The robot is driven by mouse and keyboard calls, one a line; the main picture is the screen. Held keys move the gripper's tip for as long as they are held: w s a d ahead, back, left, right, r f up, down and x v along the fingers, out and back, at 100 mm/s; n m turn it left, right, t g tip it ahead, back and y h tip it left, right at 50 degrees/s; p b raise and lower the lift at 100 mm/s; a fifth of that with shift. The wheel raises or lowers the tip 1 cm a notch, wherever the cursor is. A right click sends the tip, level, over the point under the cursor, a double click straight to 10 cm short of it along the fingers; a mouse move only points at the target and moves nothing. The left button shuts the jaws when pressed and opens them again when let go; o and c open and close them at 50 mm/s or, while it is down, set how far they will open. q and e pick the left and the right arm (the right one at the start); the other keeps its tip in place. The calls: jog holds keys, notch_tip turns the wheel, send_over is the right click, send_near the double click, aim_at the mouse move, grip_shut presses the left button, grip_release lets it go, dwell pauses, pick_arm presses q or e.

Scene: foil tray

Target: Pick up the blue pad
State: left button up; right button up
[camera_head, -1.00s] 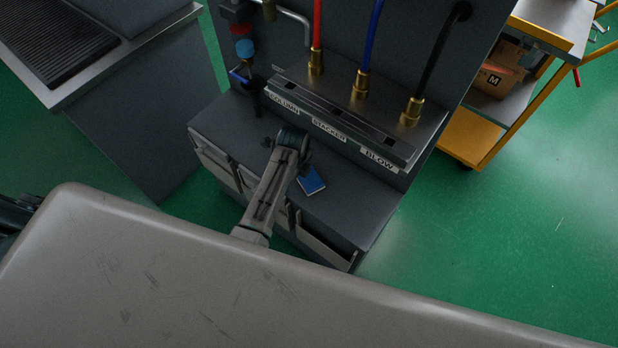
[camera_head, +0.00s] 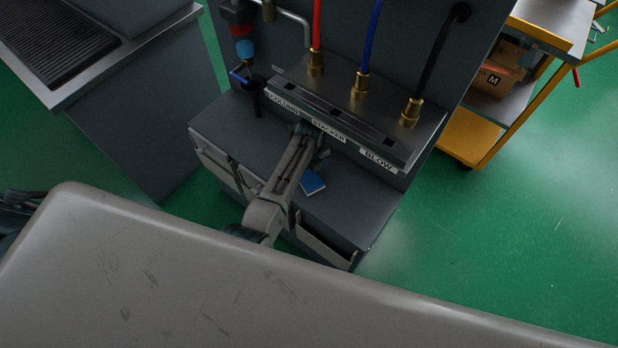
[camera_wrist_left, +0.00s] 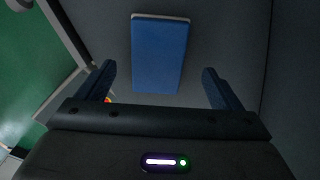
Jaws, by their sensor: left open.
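The blue pad (camera_head: 312,183) lies flat on the dark grey top of the cabinet, below the label strip. In the left wrist view the blue pad (camera_wrist_left: 158,55) lies ahead of the two fingers, its near end between their tips. My left gripper (camera_wrist_left: 158,78) is open and empty there, with one finger on each side of the pad's line. In the head view my left gripper (camera_head: 318,160) hangs just above the pad, and my arm hides part of it. My right gripper is not seen clearly.
The cabinet top (camera_head: 345,205) is bare around the pad. Behind it stands a metal manifold (camera_head: 340,115) with red, blue and black hoses on brass fittings. A yellow cart (camera_head: 470,135) stands at the right, and a counter (camera_head: 120,60) at the left.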

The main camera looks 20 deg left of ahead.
aim_at(309, 177)
pick_arm(q)
notch_tip(309, 177, down, 3)
jog(key=shift+a+f, duration=0.15)
jog(key=shift+f, duration=0.05)
jog(key=shift+s, duration=0.1)
jog(key=c, duration=1.1)
